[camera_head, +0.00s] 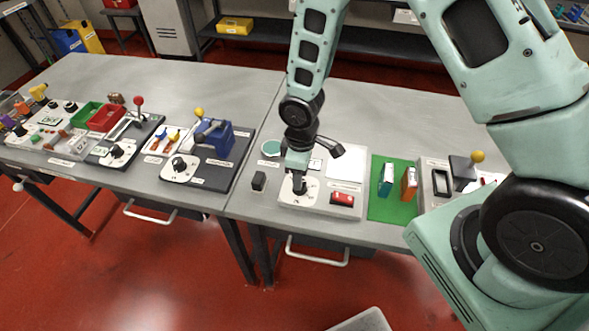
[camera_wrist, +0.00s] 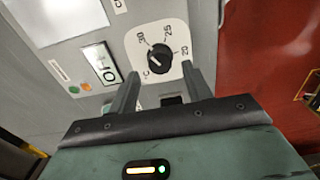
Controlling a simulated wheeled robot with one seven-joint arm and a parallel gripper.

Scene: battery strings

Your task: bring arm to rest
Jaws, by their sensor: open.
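My arm reaches over the workbench (camera_head: 245,95) from the right, and my gripper (camera_head: 299,186) points down at the front of a panel with a round knob. In the wrist view my gripper (camera_wrist: 160,88) is open, its two fingers apart with nothing held between them. The black knob (camera_wrist: 159,58) sits on a white dial plate marked 20, 25 and 30, just beyond the fingertips. No contact between fingers and knob shows.
A red switch (camera_head: 342,199) and a small dark block (camera_head: 259,181) flank the dial. A green mat (camera_head: 379,208) with two upright boxes lies to the right. A blue vise (camera_head: 214,138) and red and green bins (camera_head: 104,117) stand left.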

